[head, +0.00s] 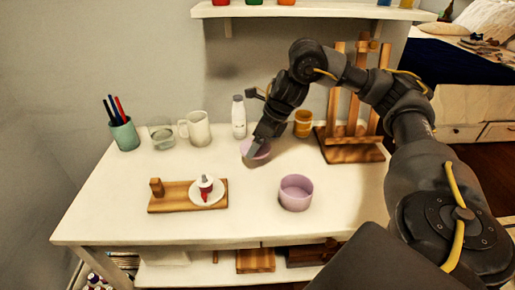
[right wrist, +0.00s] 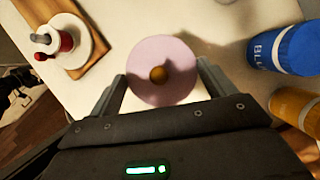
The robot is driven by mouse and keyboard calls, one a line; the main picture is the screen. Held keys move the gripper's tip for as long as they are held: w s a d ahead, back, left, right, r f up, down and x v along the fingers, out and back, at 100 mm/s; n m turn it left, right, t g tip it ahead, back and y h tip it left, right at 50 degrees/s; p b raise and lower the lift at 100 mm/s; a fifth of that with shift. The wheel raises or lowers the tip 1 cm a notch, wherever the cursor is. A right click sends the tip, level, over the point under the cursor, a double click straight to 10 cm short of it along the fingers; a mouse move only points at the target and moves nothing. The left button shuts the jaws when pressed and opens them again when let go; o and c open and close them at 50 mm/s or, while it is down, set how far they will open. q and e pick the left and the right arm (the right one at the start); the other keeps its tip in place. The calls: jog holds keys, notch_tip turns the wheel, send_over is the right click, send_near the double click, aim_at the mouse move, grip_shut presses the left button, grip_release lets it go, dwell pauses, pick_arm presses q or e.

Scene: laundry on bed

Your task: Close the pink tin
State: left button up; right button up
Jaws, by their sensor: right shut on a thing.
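The pink tin (head: 296,193) stands upright and open on the white table, right of the middle in the head view. Its inside looks empty. My right gripper (head: 259,145) is behind and left of the tin, pointing down. It is shut on a round pink lid (head: 262,154). In the right wrist view the lid (right wrist: 150,52) has a brown knob (right wrist: 158,74) and sits between the two fingers (right wrist: 162,90). I cannot tell whether the lid touches the table.
A wooden easel (head: 352,150) stands at right. The table's front middle is clear.

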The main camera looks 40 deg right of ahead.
jog(key=shift+r+p, duration=0.6)
jog(key=shift+r, duration=1.1)
pick_arm(q)
jog(key=f, duration=0.2)
jog(key=s+f, duration=0.1)
jog(key=shift+f, duration=0.35)
pick_arm(e)
jog(key=shift+s+a+f+n, duration=0.1)
jog(key=shift+s+a+n, duration=0.05)
jog(key=shift+n, duration=0.35)
pick_arm(q)
jog(key=shift+s, duration=0.1)
pick_arm(e)
jog(key=s+a+n+g, duration=0.2)
jog(key=a+n+g, duration=0.1)
jog(key=a+n, duration=0.5)
jog(key=s+a+n+g+y, duration=0.1)
jog(key=s+a+n+g, duration=0.2)
jog(key=a+n, duration=0.6)
jog(key=shift+s+a+f+n+g, duration=0.15)
jog(key=shift+s+f+n+g, duration=0.2)
jog(key=shift+n+g, duration=0.4)
